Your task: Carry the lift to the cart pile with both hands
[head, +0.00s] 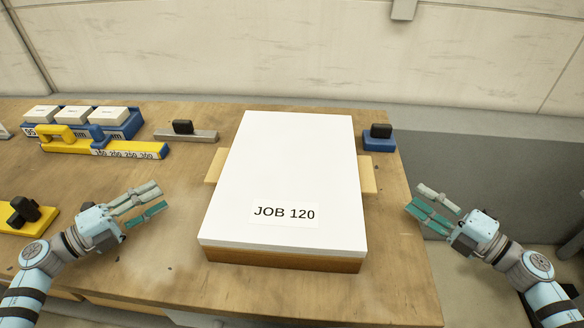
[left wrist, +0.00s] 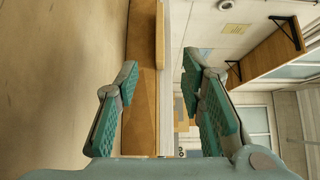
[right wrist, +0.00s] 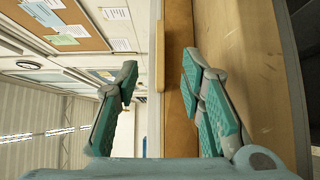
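The lift, a thick white stack (head: 290,165) labelled JOB 120, lies on a brown wooden base (head: 282,260) on the bench. A light wooden tab sticks out on its left side (head: 215,167) and another on its right side (head: 367,174). My left gripper (head: 160,199) is open and empty, left of the stack and apart from it. My right gripper (head: 414,198) is open and empty, right of the stack near the bench's right edge. The wooden base shows between the fingers in the left wrist view (left wrist: 141,90) and the right wrist view (right wrist: 178,110). I cannot make out a cart pile.
A yellow gauge (head: 105,148), a blue tray (head: 125,127) of white blocks, and a grey bar with a black knob (head: 186,134) lie left. A blue block with a black knob (head: 379,140) stands behind right. A grey panel (head: 440,165) is beyond the bench.

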